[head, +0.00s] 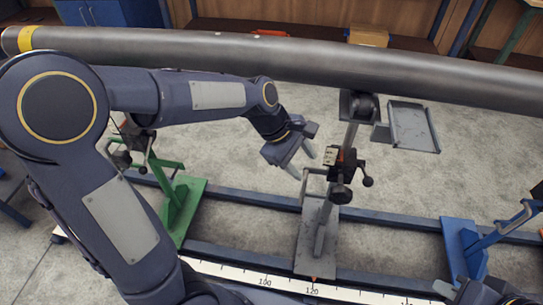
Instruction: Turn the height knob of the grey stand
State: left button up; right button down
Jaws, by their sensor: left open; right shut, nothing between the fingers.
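The grey stand (318,236) stands right of centre on the rails, under the long pipe. Its dark height knob (341,193), with ball-ended arms, sits partway up the post. My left gripper (302,164) is open and empty just to the left of the knob. Its fingers point down and right and appear apart from the stand, though the exact gap in depth is hard to judge. My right gripper (487,293) is low at the bottom right edge, partly cut off, shut and empty, away from the grey stand.
The grey metal pipe (220,52) spans the back above the stands. A green stand (182,205) is at left and a blue stand (463,240) at right. A grey tray (413,127) is beside the post. A ruler strip (265,282) runs along the front.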

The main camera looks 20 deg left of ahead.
pick_arm(q)
jog(key=s+a+r+m+t+p, duration=0.1)
jog(key=s+a+r+m, duration=0.3)
jog(key=s, duration=0.3)
jog(key=shift+a+r+m+p, duration=0.3)
jog(key=shift+r+m+p, duration=0.1)
jog(key=shift+r, duration=0.35)
jog(key=shift+w, duration=0.1)
